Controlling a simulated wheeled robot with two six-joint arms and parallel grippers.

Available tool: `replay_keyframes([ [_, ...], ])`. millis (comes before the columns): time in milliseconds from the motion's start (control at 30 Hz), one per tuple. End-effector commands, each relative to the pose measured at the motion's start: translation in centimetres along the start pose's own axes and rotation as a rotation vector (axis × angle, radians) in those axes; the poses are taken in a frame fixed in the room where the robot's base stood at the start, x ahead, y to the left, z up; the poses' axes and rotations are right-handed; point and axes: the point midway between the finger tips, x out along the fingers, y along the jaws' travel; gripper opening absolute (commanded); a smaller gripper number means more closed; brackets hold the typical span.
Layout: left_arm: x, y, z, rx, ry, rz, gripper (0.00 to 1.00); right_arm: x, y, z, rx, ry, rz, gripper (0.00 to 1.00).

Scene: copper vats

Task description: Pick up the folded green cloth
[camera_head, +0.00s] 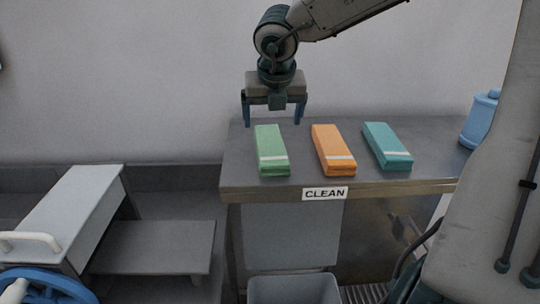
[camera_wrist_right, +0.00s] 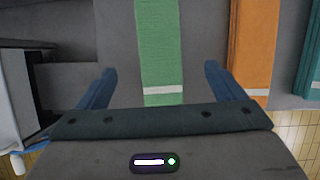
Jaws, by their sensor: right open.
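The folded green cloth (camera_head: 270,148) lies flat at the left of a grey metal table, with a pale stripe near its front end. In the right wrist view the green cloth (camera_wrist_right: 161,45) runs lengthwise between the two blue fingers, with a gap on each side. My right gripper (camera_head: 273,122) is open and empty, pointing down at the cloth's back end in the head view. The wrist view shows its fingers too (camera_wrist_right: 160,75). I cannot tell how high they are above the cloth. My left gripper is not in view.
An orange folded cloth (camera_head: 333,148) and a teal one (camera_head: 387,145) lie to the right on the metal table (camera_head: 236,182), which bears a CLEAN sign (camera_head: 325,193). A blue container (camera_head: 481,120) stands at the right. A grey bin (camera_head: 292,289) is below. A wall is behind.

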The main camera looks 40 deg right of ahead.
Motion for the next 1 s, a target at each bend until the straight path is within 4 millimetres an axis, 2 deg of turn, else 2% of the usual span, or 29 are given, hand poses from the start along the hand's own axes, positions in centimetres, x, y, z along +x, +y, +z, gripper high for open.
replay_keyframes([
  [33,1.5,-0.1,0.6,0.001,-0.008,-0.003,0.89,1.4,0.0,-0.3,0.001,0.001,0.000,0.89],
  [133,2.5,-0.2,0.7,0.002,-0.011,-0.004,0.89,2.4,0.0,-0.2,0.002,0.000,0.000,0.89],
  [333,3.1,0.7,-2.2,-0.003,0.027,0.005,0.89,3.2,0.0,-0.1,0.000,0.000,0.000,0.89],
  [467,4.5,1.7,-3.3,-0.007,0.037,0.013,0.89,4.8,0.1,-0.2,0.001,0.001,0.000,0.89],
  [700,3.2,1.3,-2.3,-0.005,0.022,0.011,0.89,7.4,0.2,-0.1,0.000,0.004,0.001,0.89],
  [1000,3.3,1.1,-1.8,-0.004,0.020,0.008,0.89,7.9,0.2,-0.1,0.000,0.001,0.002,0.87],
])
